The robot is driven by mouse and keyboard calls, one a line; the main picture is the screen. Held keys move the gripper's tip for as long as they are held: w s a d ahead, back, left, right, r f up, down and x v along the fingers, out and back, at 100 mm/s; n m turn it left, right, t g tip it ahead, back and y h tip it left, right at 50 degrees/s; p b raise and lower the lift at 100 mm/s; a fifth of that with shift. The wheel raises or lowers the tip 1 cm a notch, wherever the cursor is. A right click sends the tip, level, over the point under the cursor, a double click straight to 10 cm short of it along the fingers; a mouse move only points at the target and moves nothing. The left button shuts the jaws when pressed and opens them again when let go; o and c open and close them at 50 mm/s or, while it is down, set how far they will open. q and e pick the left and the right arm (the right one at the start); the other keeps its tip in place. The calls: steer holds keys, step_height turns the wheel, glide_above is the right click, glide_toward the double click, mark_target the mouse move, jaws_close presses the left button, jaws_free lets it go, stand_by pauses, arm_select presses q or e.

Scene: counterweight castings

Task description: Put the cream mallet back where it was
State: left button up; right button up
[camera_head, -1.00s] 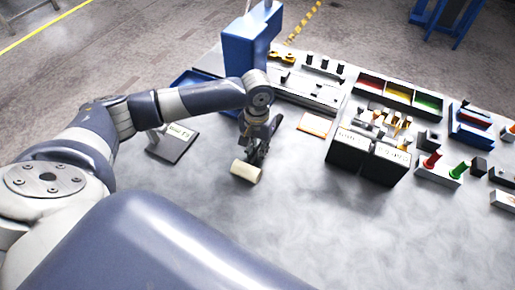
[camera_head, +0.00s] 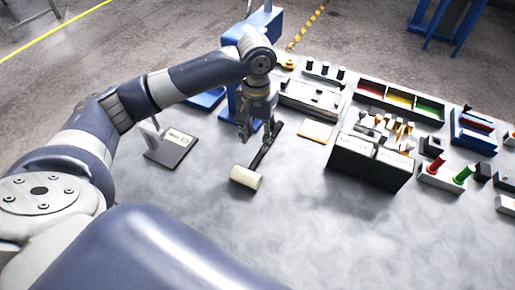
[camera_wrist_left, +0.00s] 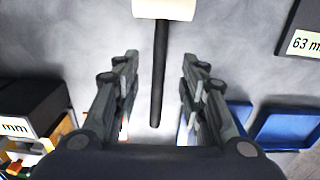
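The cream mallet lies on the grey table, its cream head (camera_head: 245,178) toward me and its dark handle (camera_head: 268,145) pointing away. In the left wrist view the cream head (camera_wrist_left: 164,8) is at the top edge and the dark handle (camera_wrist_left: 159,75) runs down between the fingers. My left gripper (camera_head: 257,135) is above the handle. In the left wrist view my left gripper (camera_wrist_left: 158,85) is open, with gaps on both sides of the handle. My right gripper is not in view.
A dark-based stand with a label (camera_head: 172,150) is left of the mallet. Two black bins (camera_head: 352,160) stand to the right, near an orange-edged card (camera_head: 315,131). Blue trays (camera_wrist_left: 285,128) show in the left wrist view. The front of the table is clear.

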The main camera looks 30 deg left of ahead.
arm_select(q)
steer(key=shift+r, duration=1.4)
